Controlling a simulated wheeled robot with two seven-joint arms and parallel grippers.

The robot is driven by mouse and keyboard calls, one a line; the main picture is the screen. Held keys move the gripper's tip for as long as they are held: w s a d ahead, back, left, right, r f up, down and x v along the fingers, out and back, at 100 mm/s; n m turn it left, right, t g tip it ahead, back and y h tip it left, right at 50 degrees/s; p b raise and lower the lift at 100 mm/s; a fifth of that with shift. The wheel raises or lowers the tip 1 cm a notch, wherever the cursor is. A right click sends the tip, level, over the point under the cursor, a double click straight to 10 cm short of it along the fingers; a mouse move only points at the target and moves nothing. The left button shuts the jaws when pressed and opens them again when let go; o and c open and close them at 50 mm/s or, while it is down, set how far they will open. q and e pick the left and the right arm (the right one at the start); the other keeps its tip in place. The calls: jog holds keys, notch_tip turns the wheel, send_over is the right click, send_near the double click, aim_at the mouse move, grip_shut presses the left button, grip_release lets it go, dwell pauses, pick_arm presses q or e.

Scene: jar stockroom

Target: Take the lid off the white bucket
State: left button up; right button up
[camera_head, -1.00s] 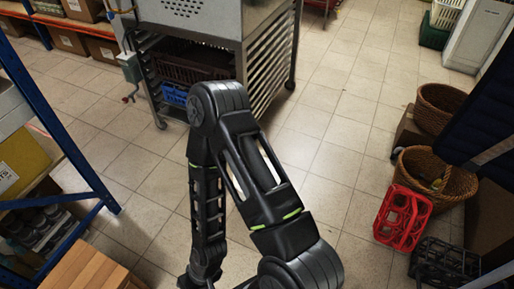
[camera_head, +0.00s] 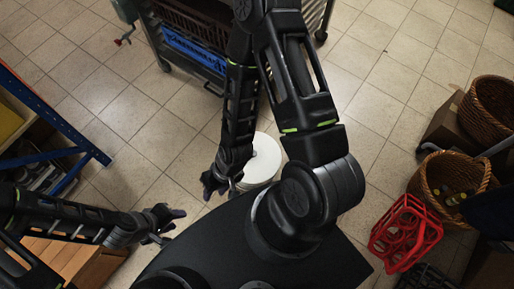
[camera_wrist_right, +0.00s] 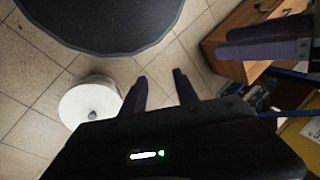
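The white bucket (camera_head: 264,158) stands on the tiled floor, partly hidden by my right arm in the head view. In the right wrist view, its round white lid (camera_wrist_right: 84,108) is on top, with a small knob (camera_wrist_right: 94,115) near the middle. My right gripper (camera_head: 220,190) is just left of the bucket in the head view. In the right wrist view its two fingers (camera_wrist_right: 160,86) are apart with nothing between them, beside the bucket. My left gripper (camera_head: 168,226) is further left, near a wooden box, with its fingers apart and empty.
The wooden box (camera_head: 82,262) lies under my left arm, by a blue shelf frame (camera_head: 52,118). A metal rack with a blue crate (camera_head: 192,52) stands behind. Wicker baskets (camera_head: 450,180) and a red bottle carrier (camera_head: 404,234) are at right. Floor between is clear.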

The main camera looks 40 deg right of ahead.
pick_arm(q)
jog(key=shift+a, duration=0.1)
pick_arm(e)
jog(key=shift+a, duration=0.1)
jog(key=shift+o, duration=0.7)
jog(key=o, duration=0.3)
jog(key=w+d+f+n+h+b, duration=0.1)
jog(key=w+d+f+b, duration=0.4)
jog(key=d+f+b, duration=0.6)
notch_tip(320, 180, down, 3)
jog(key=h+b, duration=0.1)
jog(key=b, duration=0.2)
jog(key=shift+w+d+f+h, duration=0.2)
jog(key=shift+w+d+h, duration=0.1)
jog(key=shift+w, duration=0.05)
jog(key=n+h+b, duration=0.1)
jog(key=n+b, duration=0.1)
jog(key=b, duration=1.3)
send_over(255, 155)
jog(key=shift+t, duration=0.4)
jog(key=f, duration=0.8)
jog(key=shift+s+a+f, duration=0.2)
jog(key=shift+d, duration=0.2)
pick_arm(q)
notch_tip(255, 155, down, 29)
jog(key=w+a, duration=0.1)
jog(key=shift+r, duration=0.2)
pick_arm(e)
jog(key=shift+r, duration=0.2)
